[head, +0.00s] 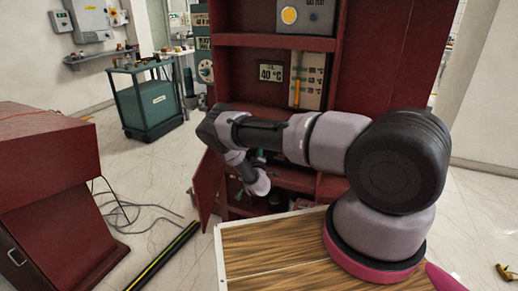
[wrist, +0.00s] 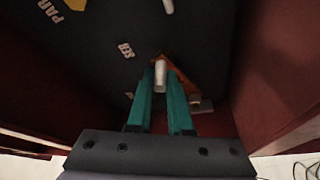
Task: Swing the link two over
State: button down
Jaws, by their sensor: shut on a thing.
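In the wrist view my gripper (wrist: 159,84) reaches into the dark cabinet compartment. Its two teal fingers are shut on a pale, knob-like post (wrist: 160,74). An orange piece (wrist: 182,73), which looks like the link, lies just behind and to the right of the post; the fingers partly hide it. Whether post and orange piece are joined, I cannot tell. Raised letters PAR (wrist: 48,12) and a smaller label (wrist: 126,50) mark the dark panel. In the head view my arm bends down into the lower opening of the red cabinet (head: 384,60), and the fingertips are not clear.
A second pale post (wrist: 167,6) stands at the top of the panel. Red walls (wrist: 272,75) enclose my gripper at the sides. In the head view an open red door (head: 207,188) stands left of my wrist. A teal cart (head: 150,100) and cables (head: 130,210) are farther left.

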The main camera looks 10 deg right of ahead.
jog(key=shift+s+f, duration=0.1)
jog(key=shift+f, duration=0.1)
dwell(0.4)
jog(key=c, duration=0.8)
grip_release()
jog(key=v, duration=1)
jog(key=shift+s+a+f, duration=0.1)
jog(key=shift+s, duration=0.25)
